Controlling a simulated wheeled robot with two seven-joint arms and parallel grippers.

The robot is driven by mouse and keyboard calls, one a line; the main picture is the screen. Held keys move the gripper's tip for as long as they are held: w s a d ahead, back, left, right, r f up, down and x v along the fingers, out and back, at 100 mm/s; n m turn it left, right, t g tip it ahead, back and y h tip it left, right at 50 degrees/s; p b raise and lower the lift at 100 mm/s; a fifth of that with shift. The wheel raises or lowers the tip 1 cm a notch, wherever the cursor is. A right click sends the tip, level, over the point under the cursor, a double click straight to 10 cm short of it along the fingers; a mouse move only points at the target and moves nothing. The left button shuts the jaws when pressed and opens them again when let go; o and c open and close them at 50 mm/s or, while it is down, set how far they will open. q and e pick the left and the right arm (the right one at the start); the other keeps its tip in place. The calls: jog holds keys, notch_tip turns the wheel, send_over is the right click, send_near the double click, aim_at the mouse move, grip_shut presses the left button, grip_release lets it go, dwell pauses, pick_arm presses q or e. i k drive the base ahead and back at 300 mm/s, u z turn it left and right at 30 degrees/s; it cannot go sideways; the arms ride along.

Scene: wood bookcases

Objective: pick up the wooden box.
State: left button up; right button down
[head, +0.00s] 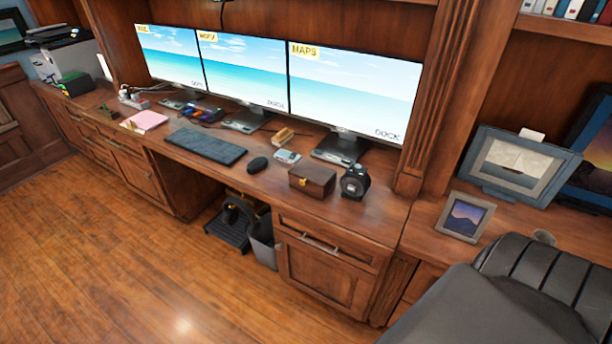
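The wooden box (312,181) is small and dark brown with a brass-coloured clasp on its front. It sits closed on the wooden desk (356,216), near the front edge, below the right-hand monitor. A black round device (355,182) stands just to its right, with a small gap. Neither of my grippers shows in the head view, so their state is hidden.
Three monitors (352,88) stand behind the box. A keyboard (206,146), a mouse (257,164) and a small grey gadget (288,156) lie to its left. A black chair (490,305) blocks the lower right. The wooden floor (150,260) at left is clear.

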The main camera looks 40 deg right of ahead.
aim_at(311, 190)
jog(key=u, duration=0.35)
jog(key=i, duration=1.25)
jog(key=z, duration=3.1)
